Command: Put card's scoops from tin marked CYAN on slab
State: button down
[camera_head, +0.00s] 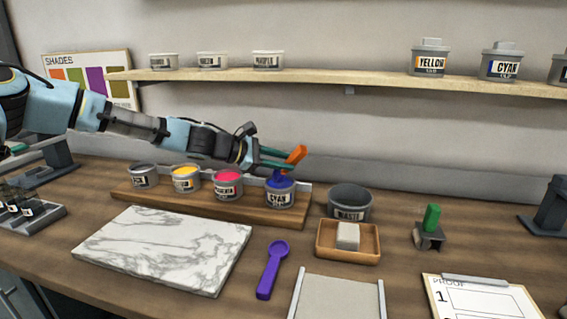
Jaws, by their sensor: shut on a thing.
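My gripper (284,158) is shut on an orange-handled tool (297,154), which is tilted, right above the tin marked CYAN (280,197). A dark blue mass shows at this tin's mouth under the gripper; I cannot tell whether it is ink in the tin or ink on the tool's lower end. The white marbled slab (165,248) lies in front of the tin rack and its top looks bare. A clipboard card headed PROOF (482,302) lies at the lower right, showing a "1"; the rest is cut off. A purple scoop (271,268) lies right of the slab.
Tins with yellow (186,180) and magenta (228,186) ink and a dark one (144,177) share the wooden rack (235,208). A WASTE pot (350,203), a wooden tray (347,253) with a pale block, and a green-handled item (431,220) stand right.

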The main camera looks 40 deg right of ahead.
notch_tip(320, 180, up, 6)
jog(key=p, duration=0.3)
jog(key=shift+p, duration=0.35)
jog(key=shift+s, duration=0.1)
